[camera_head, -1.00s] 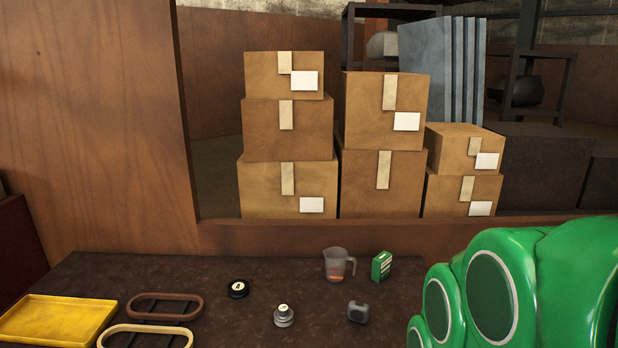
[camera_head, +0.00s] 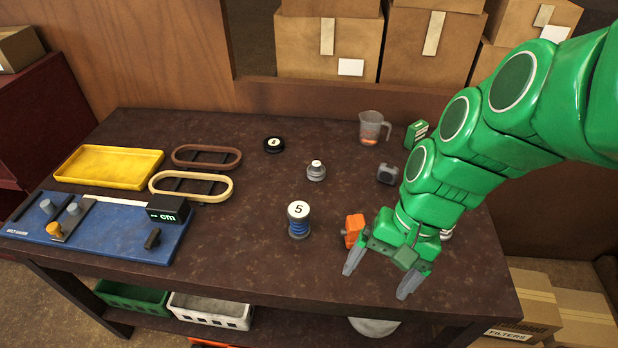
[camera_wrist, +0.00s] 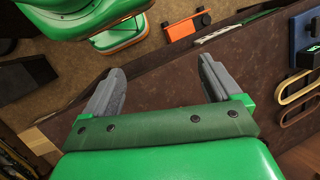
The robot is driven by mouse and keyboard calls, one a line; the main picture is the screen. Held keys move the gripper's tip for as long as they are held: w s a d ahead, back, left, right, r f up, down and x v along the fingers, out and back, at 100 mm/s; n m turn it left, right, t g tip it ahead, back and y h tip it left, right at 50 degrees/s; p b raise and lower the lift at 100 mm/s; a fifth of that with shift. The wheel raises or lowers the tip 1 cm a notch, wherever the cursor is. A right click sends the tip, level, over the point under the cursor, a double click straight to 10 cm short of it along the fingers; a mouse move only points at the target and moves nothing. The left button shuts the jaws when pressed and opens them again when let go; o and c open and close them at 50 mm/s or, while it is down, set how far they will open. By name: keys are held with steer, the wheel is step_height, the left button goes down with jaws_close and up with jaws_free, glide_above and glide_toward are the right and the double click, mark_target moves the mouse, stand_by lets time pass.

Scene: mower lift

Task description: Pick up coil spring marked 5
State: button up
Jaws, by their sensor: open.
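The coil spring marked 5 (camera_head: 298,222) stands upright on the dark workbench. It has a white round top with a black 5 and blue coils below. My gripper (camera_head: 378,277) is open and empty, to the right of the spring and near the bench's front edge. An orange block-like thing lies between them, close to the gripper. In the wrist view my gripper (camera_wrist: 160,82) shows its two grey fingers spread apart with nothing between them. The spring does not show in the wrist view.
A black disc (camera_head: 274,144), a silver weight (camera_head: 316,171), a grey block (camera_head: 388,174), a measuring cup (camera_head: 373,128) and a green box (camera_head: 416,133) stand farther back. A yellow tray (camera_head: 108,149), two oval belts and a blue measuring board (camera_head: 95,243) are left. Bench front-centre is clear.

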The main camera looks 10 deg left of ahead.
steer(key=w+a+f+m+y, duration=0.4)
steer(key=w+a+m+y, duration=0.25)
steer(key=w+a, duration=0.35)
steer(key=m+t+y, duration=0.3)
steer(key=m+y, duration=0.1)
steer(key=m, duration=0.6)
glide_toward(302, 209)
steer(key=x, duration=0.3)
steer(key=shift+x, duration=3.95)
steer(key=shift+c, duration=0.4)
jaws_close()
